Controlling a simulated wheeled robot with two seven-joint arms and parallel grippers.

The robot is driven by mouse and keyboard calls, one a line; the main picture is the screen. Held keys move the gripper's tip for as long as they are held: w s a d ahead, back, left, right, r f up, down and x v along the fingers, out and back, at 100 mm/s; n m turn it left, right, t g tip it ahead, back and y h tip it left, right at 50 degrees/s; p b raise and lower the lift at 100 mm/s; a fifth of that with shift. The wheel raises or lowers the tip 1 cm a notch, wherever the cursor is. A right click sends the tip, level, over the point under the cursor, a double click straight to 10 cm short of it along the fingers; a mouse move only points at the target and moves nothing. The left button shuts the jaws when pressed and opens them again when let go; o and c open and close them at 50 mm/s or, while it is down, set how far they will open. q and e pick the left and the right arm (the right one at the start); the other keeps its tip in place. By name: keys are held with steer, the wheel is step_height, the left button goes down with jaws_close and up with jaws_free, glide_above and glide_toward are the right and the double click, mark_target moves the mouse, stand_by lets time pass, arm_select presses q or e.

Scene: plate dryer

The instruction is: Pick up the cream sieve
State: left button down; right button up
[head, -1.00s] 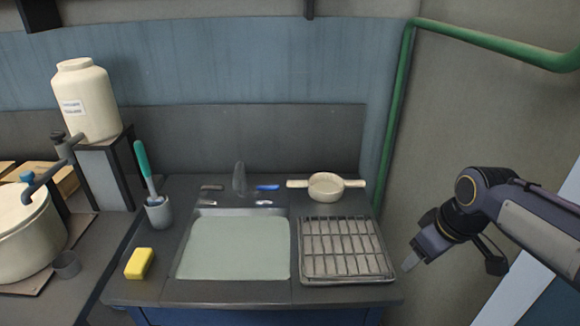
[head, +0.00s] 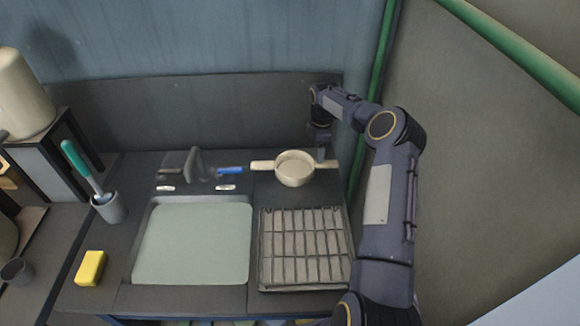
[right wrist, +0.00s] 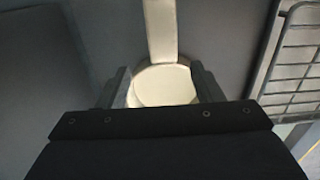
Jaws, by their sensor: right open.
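The cream sieve (head: 294,169) is a round shallow bowl with a handle on each side, on the dark counter behind the wire rack. My right gripper (head: 320,158) points down at the sieve's right handle. In the right wrist view, the sieve's bowl (right wrist: 162,86) shows between the two spread fingers (right wrist: 161,88), with the far handle stretching away. The near handle is hidden behind the gripper body there. The right gripper is open; I cannot tell if a finger touches the handle. My left gripper is not in view.
A wire rack (head: 262,250) stands in front of the sieve, also at right in the right wrist view. A sink (head: 195,245), a tap (head: 197,163) and a blue-handled item (head: 229,170) are to the left. A back panel (head: 230,115) rises behind; a green pipe (head: 375,90) is at right.

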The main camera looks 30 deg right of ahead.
steer(key=f, duration=0.1)
steer(key=f+b, duration=0.1)
steer(key=f, duration=0.1)
steer(key=f+b, duration=0.1)
steer(key=shift+s+f, duration=0.25)
steer(key=shift+f, duration=0.5)
steer(key=shift+r, duration=0.1)
steer(key=shift+c, duration=1.4)
steer(key=c, duration=1)
